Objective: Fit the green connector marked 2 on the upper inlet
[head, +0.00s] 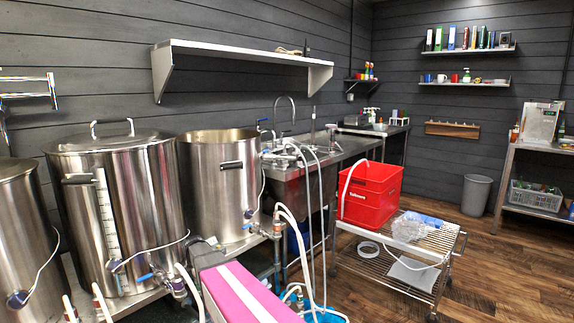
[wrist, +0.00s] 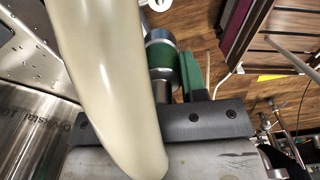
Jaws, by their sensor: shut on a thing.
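In the wrist view, a green connector (wrist: 190,72) with a steel collar (wrist: 161,50) sits just beyond the dark plate of my gripper (wrist: 168,92). The gripper is shut on the connector. A thick cream hose (wrist: 95,60) crosses close to the camera and hides the left part of the grip. No mark 2 is readable on the connector. In the head view I cannot make out the gripper or the green connector. The steel kettles (head: 120,210) stand at left with taps low on their fronts. I cannot tell which fitting is the upper inlet.
A red crate (head: 369,195) stands on a wire trolley (head: 400,250). Pale hoses (head: 321,200) hang before the steel sink counter (head: 345,150). A magenta box with a white stripe (head: 240,290) is at the front.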

